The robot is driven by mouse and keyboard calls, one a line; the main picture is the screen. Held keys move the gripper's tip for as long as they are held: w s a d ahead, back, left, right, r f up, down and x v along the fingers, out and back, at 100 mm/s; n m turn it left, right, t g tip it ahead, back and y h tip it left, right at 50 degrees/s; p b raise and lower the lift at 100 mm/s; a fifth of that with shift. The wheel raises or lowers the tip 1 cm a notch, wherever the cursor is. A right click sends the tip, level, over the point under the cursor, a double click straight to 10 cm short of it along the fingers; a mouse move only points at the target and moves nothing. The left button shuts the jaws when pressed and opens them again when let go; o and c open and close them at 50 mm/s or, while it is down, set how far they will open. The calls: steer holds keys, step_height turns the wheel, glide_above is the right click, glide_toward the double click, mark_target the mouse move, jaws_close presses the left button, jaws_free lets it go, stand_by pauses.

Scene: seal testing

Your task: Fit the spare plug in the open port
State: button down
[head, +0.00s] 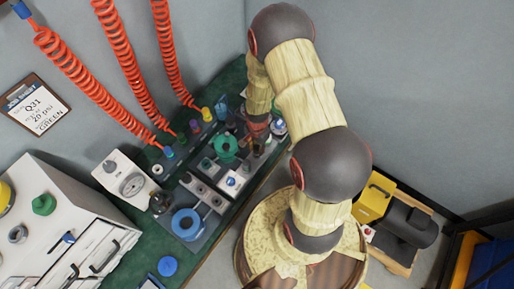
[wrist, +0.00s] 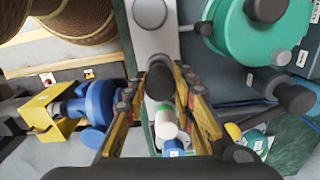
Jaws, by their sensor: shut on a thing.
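My gripper (wrist: 164,100) reaches down over the green test bench in the wrist view. Its jaws are shut on a narrow plug with a dark rounded part (wrist: 160,82) between the fingers. A white and green cylinder (wrist: 166,122) and a blue piece (wrist: 173,147) show just below it; I cannot tell whether they belong to the plug. In the head view my gripper (head: 257,130) is small and partly hidden by my arm at the back of the bench. The open port cannot be made out; the fingers and plug cover much of the fixture there.
A fixture with a teal wheel (head: 225,146) and one with a blue wheel (head: 186,224) stand on the bench. A gauge box (head: 125,177) and white cabinet (head: 50,225) are left. Red coiled hoses (head: 120,70) hang at the back. A yellow box (head: 373,198) stands right.

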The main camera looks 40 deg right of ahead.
steer(key=shift+f+b, duration=0.4)
steer(key=shift+f, duration=0.2)
steer(key=c, duration=1.4)
jaws_free()
step_height(320, 180, up, 12)
